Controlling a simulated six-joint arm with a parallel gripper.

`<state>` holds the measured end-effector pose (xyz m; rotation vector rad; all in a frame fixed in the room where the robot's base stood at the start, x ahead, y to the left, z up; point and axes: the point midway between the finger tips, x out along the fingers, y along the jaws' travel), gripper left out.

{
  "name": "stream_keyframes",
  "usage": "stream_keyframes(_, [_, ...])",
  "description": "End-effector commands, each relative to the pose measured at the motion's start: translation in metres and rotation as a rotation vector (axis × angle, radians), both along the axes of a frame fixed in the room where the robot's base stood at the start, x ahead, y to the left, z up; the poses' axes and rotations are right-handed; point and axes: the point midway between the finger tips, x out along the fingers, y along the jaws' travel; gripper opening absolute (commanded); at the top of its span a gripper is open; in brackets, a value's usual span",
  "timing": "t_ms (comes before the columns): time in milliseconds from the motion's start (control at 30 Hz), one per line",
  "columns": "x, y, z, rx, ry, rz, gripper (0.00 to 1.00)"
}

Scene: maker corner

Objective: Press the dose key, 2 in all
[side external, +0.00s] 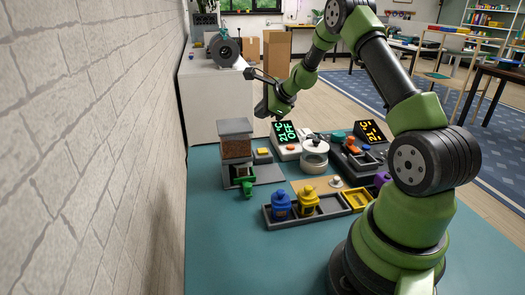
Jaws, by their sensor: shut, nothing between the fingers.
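A dispenser (236,147) with a clear hopper of brown granules stands at the left of the teal table. A small yellow key (263,151) on a dark block sits just right of it and looks like the dose key. Whether it is up or pressed is too small to tell. A green piece (247,188) is at the dispenser's front foot. My gripper (249,74) is shut and empty, raised well above the table and apart from the key. It points left in the picture.
A white pot (314,156) and two lit displays (286,133) (372,131) stand right of the key. A grey tray (274,222) in front holds a blue and a yellow bottle. A brick wall (90,140) bounds the left. The front table area is clear.

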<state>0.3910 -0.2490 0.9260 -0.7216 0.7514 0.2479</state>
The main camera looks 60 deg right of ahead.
Motion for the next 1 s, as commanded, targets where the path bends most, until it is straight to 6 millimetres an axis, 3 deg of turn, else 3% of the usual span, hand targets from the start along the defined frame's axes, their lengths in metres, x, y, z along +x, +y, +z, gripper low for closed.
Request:
stream_keyframes(367, [0.0, 0.0, -0.007, 0.002, 0.001, 0.001, 0.0])
stream_keyframes(800, [-0.001, 0.0, -0.066, 0.003, 0.003, 0.0, 0.0])
stream_keyframes(1000, [0.0, 0.0, -0.083, 0.002, 0.001, 0.0, 0.0])
